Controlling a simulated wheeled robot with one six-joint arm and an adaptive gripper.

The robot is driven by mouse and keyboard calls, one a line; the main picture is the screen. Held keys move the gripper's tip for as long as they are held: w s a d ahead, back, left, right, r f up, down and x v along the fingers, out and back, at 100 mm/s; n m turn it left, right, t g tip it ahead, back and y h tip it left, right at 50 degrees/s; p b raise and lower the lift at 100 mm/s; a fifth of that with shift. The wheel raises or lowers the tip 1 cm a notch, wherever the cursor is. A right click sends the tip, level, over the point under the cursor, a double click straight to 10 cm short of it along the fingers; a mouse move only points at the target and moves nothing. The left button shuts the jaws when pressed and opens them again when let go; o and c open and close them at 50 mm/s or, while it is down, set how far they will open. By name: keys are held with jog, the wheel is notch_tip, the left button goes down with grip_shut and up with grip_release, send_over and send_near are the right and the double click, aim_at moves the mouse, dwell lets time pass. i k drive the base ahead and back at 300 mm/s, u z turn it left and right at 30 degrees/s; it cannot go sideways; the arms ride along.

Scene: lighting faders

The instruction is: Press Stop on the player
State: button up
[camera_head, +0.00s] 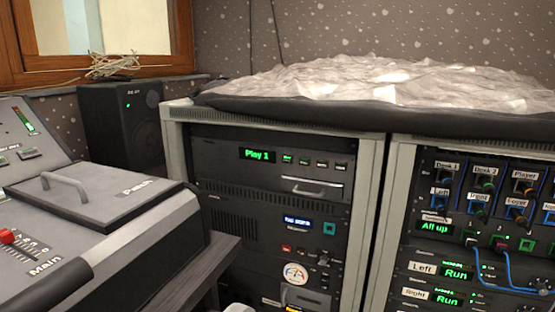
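The player (225,160) is a dark unit near the top of the left rack. Its green display (257,154) reads "Play 1". To the right of the display is a row of several small buttons. The leftmost button (287,159) is lit green, and the rightmost button (341,166) looks pale. The labels are too small to read, so I cannot tell which one is Stop. A drawer-like front with a silver handle (311,187) is below the buttons. My gripper is not in view, and nothing covers the player's front.
A mixing desk (110,230) with a handled lid stands at the left, close to the left rack. A black speaker (122,125) is behind it. A right rack (470,250) has patch cables hanging in front. A wrinkled plastic cover (400,85) lies on top of the racks.

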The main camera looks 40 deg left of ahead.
aim_at(306, 162)
jog(key=u, duration=1.65)
jog(key=k, duration=0.25)
jog(key=z, duration=0.2)
